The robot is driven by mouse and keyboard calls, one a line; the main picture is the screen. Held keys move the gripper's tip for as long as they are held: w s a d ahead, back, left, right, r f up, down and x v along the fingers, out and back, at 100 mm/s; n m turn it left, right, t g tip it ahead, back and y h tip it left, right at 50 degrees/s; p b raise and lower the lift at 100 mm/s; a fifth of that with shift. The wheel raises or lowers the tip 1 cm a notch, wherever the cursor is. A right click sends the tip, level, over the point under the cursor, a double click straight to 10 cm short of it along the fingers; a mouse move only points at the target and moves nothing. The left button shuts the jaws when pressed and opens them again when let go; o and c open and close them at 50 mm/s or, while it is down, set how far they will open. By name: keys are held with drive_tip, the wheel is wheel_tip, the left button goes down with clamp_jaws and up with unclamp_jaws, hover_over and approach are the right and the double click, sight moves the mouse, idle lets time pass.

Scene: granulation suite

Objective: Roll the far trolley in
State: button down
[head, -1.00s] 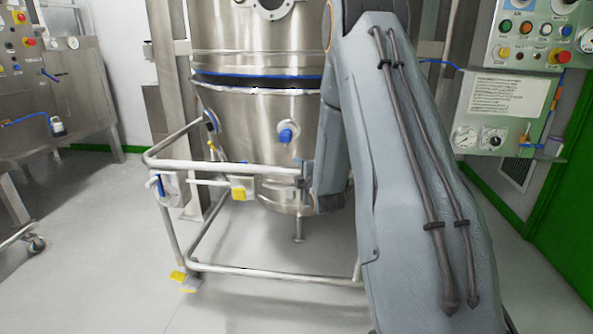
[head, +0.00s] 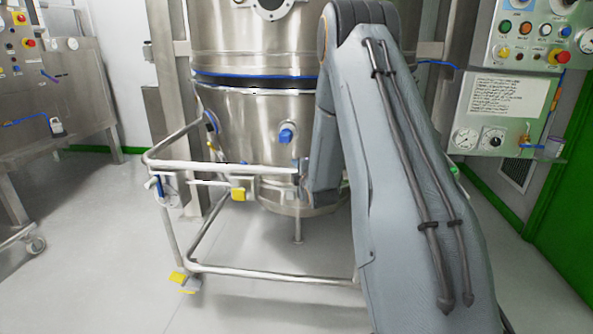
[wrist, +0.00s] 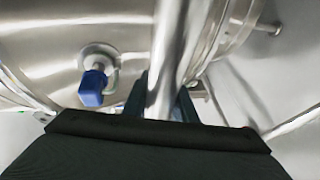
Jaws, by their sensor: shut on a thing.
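The trolley (head: 225,167) is a steel tube frame around a conical steel bowl (head: 250,125), standing under the upper vessel (head: 235,35). My gripper (head: 303,172) is at the right part of its top front rail, mostly hidden by my arm. In the wrist view the rail (wrist: 171,60) runs between the fingers of my gripper (wrist: 168,100), which are shut on it. A blue-capped fitting (head: 287,134) on the bowl also shows left of the rail in the wrist view (wrist: 93,86). The trolley's right side is hidden behind my arm.
Yellow pedals (head: 183,281) sit at the frame's lower left. A steel machine (head: 60,90) stands at the left, with a caster (head: 36,244) near the floor. A control panel (head: 530,35) is at the right. The floor at front left is clear.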

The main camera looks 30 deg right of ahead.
drive_tip(key=shift+w+d+b, duration=0.4)
drive_tip(key=shift+w+d, duration=0.55)
drive_tip(key=shift+w, duration=0.25)
drive_tip(key=c, duration=1.5)
unclamp_jaws()
drive_tip(key=shift+s+d+r, duration=0.1)
drive_tip(key=shift+d, duration=0.05)
drive_tip(key=shift+o, duration=0.2)
drive_tip(key=shift+a, duration=0.3)
drive_tip(key=p+v, duration=0.1)
drive_tip(key=v, duration=0.6)
drive_tip(key=shift+s, duration=0.35)
drive_tip(key=shift+a, duration=0.15)
